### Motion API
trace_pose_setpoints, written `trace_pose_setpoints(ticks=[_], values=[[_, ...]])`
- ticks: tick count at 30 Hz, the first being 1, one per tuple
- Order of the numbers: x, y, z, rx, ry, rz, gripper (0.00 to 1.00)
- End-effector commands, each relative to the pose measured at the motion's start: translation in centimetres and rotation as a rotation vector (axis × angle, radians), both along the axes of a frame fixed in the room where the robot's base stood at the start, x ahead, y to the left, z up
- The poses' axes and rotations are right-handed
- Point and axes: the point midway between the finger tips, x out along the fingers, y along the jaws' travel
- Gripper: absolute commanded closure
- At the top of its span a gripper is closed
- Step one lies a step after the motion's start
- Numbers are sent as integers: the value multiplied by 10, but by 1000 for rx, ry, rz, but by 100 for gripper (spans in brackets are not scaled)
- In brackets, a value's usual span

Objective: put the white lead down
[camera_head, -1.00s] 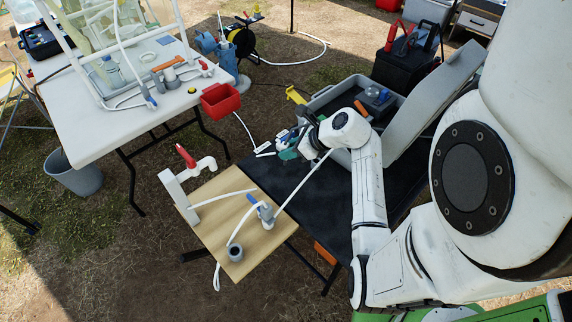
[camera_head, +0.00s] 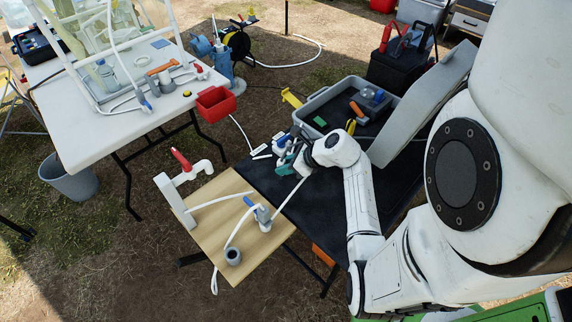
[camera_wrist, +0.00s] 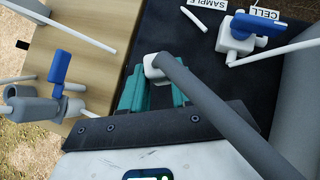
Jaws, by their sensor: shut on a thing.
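I cannot tell whether that tube is the same lead in shade. The grip is over the black mat (camera_head: 262,181), close to the board's edge; its height above the mat is unclear. A short white tube stub (camera_wrist: 90,114) shows beside the valve.
A white valve with a blue handle (camera_wrist: 245,34) sits by the CELL and SAMPLE labels (camera_wrist: 210,4) on the mat. A grey case (camera_head: 325,122) stands open behind my arm. A white pipe with a red handle (camera_head: 181,160) stands at the board's left.

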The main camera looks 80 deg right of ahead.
Motion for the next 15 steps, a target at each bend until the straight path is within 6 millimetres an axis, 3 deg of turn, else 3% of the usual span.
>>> trace_pose_setpoints(ticks=[10, 11, 15], values=[[0, 0, -7, -2, -1, 0, 95], [0, 0, -7, -1, 0, 0, 69], [0, 0, -7, -1, 0, 0, 56]])
